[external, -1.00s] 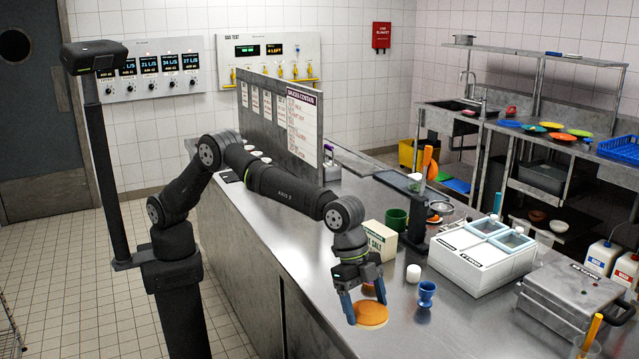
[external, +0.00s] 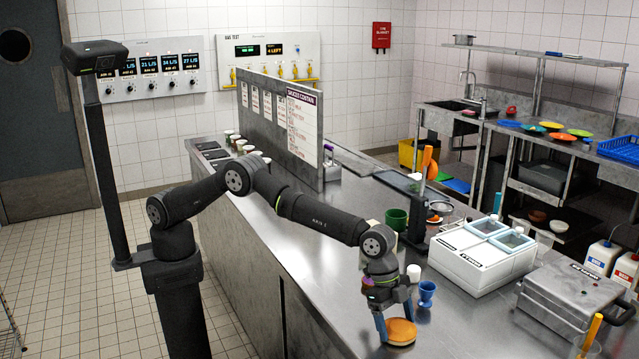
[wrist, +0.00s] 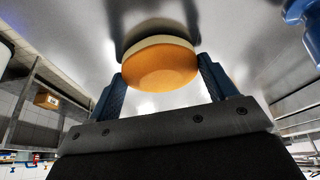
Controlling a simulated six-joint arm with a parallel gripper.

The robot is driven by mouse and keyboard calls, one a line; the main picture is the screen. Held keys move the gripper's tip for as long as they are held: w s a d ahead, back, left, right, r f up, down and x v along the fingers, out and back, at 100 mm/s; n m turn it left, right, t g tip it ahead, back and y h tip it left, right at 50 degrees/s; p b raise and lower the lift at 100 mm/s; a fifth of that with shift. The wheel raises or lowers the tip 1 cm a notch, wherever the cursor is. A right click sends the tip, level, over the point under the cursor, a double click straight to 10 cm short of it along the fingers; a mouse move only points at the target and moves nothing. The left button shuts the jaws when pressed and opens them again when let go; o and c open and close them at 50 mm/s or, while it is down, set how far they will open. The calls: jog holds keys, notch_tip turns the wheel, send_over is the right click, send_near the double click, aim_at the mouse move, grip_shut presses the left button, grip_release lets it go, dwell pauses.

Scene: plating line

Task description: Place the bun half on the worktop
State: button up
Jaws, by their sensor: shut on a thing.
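The bun half (external: 403,332) is round and orange-brown, at the front edge of the steel worktop (external: 455,330) in the external view. My gripper (external: 397,327) points down and its blue fingers are shut on the bun half. The wrist view shows the bun half (wrist: 160,68) between both fingers, with a paler band along its far edge. It is close over or on the worktop; I cannot tell whether it touches. The far finger is partly hidden in the external view.
A blue egg cup (external: 427,292) and a white cup (external: 414,273) stand just behind the bun half. A green mug (external: 397,219) is farther back. A white container unit (external: 480,255) and a grey press (external: 570,300) stand to the right. Bare worktop lies between.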

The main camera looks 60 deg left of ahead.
jog(key=shift+f, duration=0.15)
jog(key=o, duration=0.9)
jog(key=shift+o, duration=0.2)
jog(key=v, duration=1.7)
jog(key=shift+s+a, duration=0.1)
jog(key=shift+s, duration=0.25)
